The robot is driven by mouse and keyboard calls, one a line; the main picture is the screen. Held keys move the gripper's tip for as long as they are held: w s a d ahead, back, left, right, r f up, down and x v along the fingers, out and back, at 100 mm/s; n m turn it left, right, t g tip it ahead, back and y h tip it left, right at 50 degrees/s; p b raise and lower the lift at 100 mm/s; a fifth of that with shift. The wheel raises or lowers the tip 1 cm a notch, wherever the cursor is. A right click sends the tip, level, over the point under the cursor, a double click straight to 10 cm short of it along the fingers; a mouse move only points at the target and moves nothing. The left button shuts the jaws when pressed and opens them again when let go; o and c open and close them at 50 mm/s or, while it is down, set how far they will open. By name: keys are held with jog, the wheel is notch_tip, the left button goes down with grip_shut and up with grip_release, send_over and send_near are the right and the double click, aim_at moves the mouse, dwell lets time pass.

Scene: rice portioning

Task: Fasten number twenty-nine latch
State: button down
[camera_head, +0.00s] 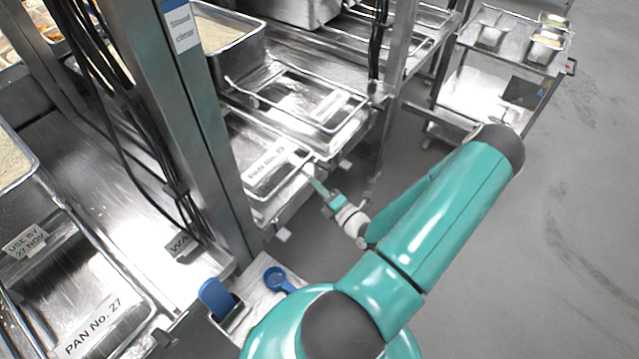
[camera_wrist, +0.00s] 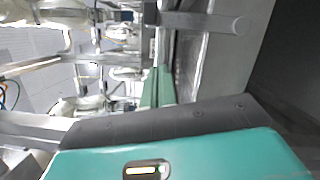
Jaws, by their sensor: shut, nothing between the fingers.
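A metal bay labelled "PAN No. 2" with a last digit I cannot read surely (camera_head: 268,160) is left of centre in the head view. No latch is clearly legible as number twenty-nine. Small metal tabs stick out at the bay's front edge, one at the lower corner (camera_head: 283,235). My gripper (camera_head: 317,185) is beside the bay's front right edge, its green fingers together and empty; I cannot tell whether they touch the metal. In the wrist view the shut fingers (camera_wrist: 158,86) lie beside a long metal rail (camera_wrist: 190,65). A grey bar with a rounded end (camera_wrist: 215,22) crosses above them.
A metal post (camera_head: 205,130) with cables stands left of the bay. The bay labelled "PAN No. 27" (camera_head: 95,325) is at lower left. A blue scoop (camera_head: 278,279) lies near my arm's base. A steel cart (camera_head: 500,75) stands at upper right. Floor at right is clear.

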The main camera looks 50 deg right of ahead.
jog(key=v, duration=0.9)
jog(key=shift+s, duration=0.3)
jog(key=shift+w+r, duration=0.1)
jog(key=shift+r, duration=0.1)
jog(key=w+a+r+n+g+y, duration=0.4)
jog(key=a+r+n+g+y, duration=0.5)
jog(key=n, duration=0.6)
jog(key=w+a+r+n+g+y, duration=0.6)
jog(key=a+n, duration=0.4)
jog(key=n, duration=0.4)
jog(key=s+a+r+n+t+h, duration=0.1)
jog(key=a+r+n+h, duration=0.4)
jog(key=r+n, duration=0.5)
jog(key=s+a+r+n+t+h, duration=0.1)
jog(key=s+a+r+n+h, duration=0.2)
jog(key=a+r+n+h, duration=0.3)
jog(key=shift+s+a+r+n, duration=0.25)
jog(key=shift+a+r+n, duration=0.55)
jog(key=shift+r+n, duration=2.3)
